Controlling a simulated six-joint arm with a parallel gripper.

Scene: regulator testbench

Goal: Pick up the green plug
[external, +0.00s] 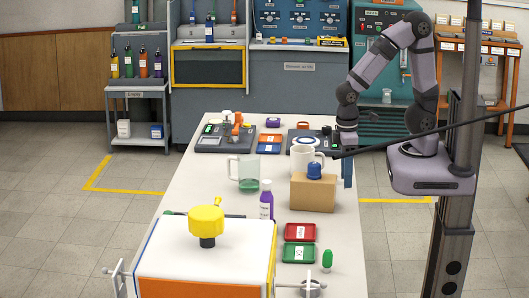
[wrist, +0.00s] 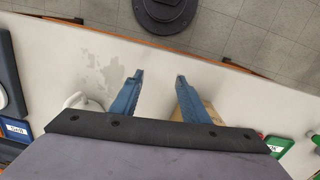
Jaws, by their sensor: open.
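The green plug (external: 327,261) stands upright on the white table near its front right, beside the red and green trays. In the wrist view a small green piece (wrist: 316,138) shows at the right edge, and it may be the plug. My gripper (external: 347,184) is at the table's right edge, well behind the plug, fingers pointing down. In the wrist view its blue fingers (wrist: 160,76) are apart with nothing between them.
A cardboard box (external: 313,195) with a blue knob (external: 314,171) and a white mug (external: 307,157) stand close by my gripper. A red tray (external: 300,232), a green tray (external: 298,253) and a purple bottle (external: 266,203) are nearer the plug. A yellow-knobbed box (external: 205,262) fills the front left.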

